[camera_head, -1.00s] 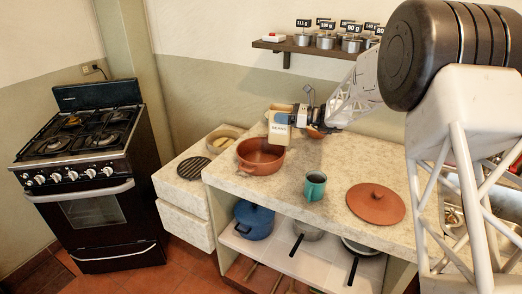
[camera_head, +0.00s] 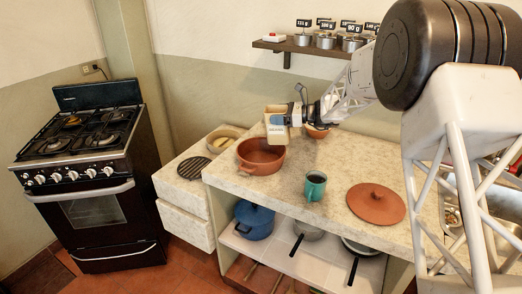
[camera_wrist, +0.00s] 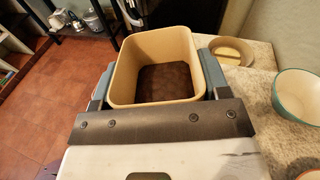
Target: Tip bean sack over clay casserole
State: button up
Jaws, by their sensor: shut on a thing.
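In the wrist view the sack (camera_wrist: 123,75) is between my fingers (camera_wrist: 157,85), and dark brown contents show deep inside. It looks nearly upright in the head view. The clay casserole (camera_head: 249,158) is a reddish-brown open pot on the counter's left part. Its inside looks bare where visible. The wrist view does not clearly show the casserole.
A teal mug (camera_head: 315,187) and a clay lid (camera_head: 376,203) stand on the counter (camera_head: 285,205) right of the casserole. A bowl (camera_head: 317,132) stands behind the arm. A shallow dish (camera_head: 224,133) and a round dark trivet (camera_head: 193,168) lie on the lower left cabinet.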

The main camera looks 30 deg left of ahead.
aim_at(269, 142)
jog(key=shift+s+a+r+n+t+h, duration=0.2)
jog(key=shift+r+n+t+h, duration=0.35)
jog(key=shift+h, duration=0.45)
jog(key=shift+s+a+r+n+t+h, duration=0.15)
jog(key=shift+r+n+t+h, duration=0.2)
jog(key=shift+n+t+h, duration=0.45)
jog(key=shift+s+f+n+t+h, duration=0.1)
jog(key=shift+f+n+t+h, duration=0.2)
jog(key=shift+h, duration=0.2)
jog(key=shift+f, duration=0.1)
jog(key=shift+s+a+f+n+t+h, duration=0.15)
jog(key=shift+f+n+t+h, duration=0.3)
jog(key=shift+f+h, duration=0.55)
jog(key=shift+s+a+f+n+t+h, duration=0.15)
jog(key=shift+s+f+n+t+h, duration=0.15)
jog(key=shift+f+t, duration=0.25)
jog(key=shift+s+a+f+n+t+h, duration=0.1)
jog(key=shift+s+f+n+t+h, duration=0.1)
jog(key=shift+f+t+h, duration=0.35)
dwell(1.3)
jog(key=shift+s+a+f+t+h, duration=0.15)
jog(key=shift+f+t, duration=0.15)
jog(key=shift+f, duration=0.15)
jog(key=shift+s+a+f+t+h, duration=0.1)
jog(key=shift+f+t, duration=0.2)
jog(key=shift+f, duration=0.1)
dwell(1.4)
